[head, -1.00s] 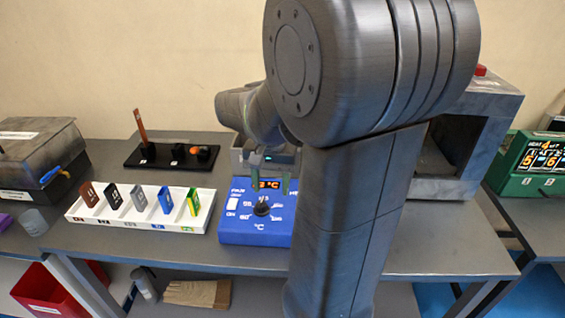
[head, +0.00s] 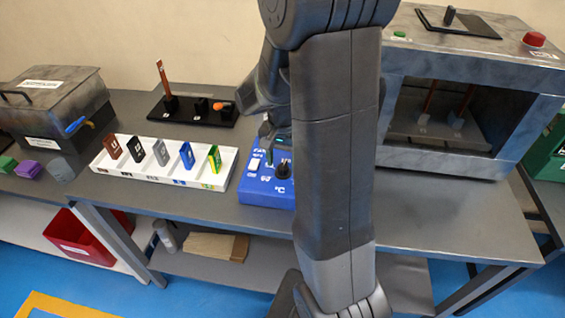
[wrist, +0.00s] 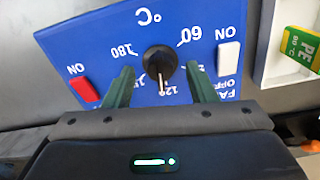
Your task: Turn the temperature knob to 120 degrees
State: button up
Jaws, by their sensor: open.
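The blue control panel (head: 262,188) sits on the bench, partly hidden by my arm in the head view. Its black temperature knob (wrist: 160,60) shows upside down in the wrist view, where it is also marked 60 and 180. The knob's white pointer line points down in that picture, close to the partly covered 120 mark (wrist: 172,88). My gripper (wrist: 160,70) is open, with one green finger on each side of the knob. Gaps show between the fingers and the knob. The panel's temperature display is hidden.
A white rack (head: 140,176) with several coloured tags stands left of the panel. A black tray (head: 190,112) with an upright orange-brown bar lies behind it. A grey oven-like machine (head: 525,75) with a red button stands at right. Bare bench (head: 450,215) lies in front of the machine.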

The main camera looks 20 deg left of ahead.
aim_at(283, 167)
jog(key=shift+f, duration=0.85)
jog(key=c, duration=1)
jog(key=shift+o, duration=0.2)
jog(key=shift+d+n+b, duration=0.1)
jog(key=shift+n+b, duration=0.25)
jog(key=shift+n, duration=0.55)
jog(key=o, duration=1)
jog(key=shift+c, duration=0.2)
notch_tip(283, 167, up, 14)
jog(key=shift+f, duration=0.15)
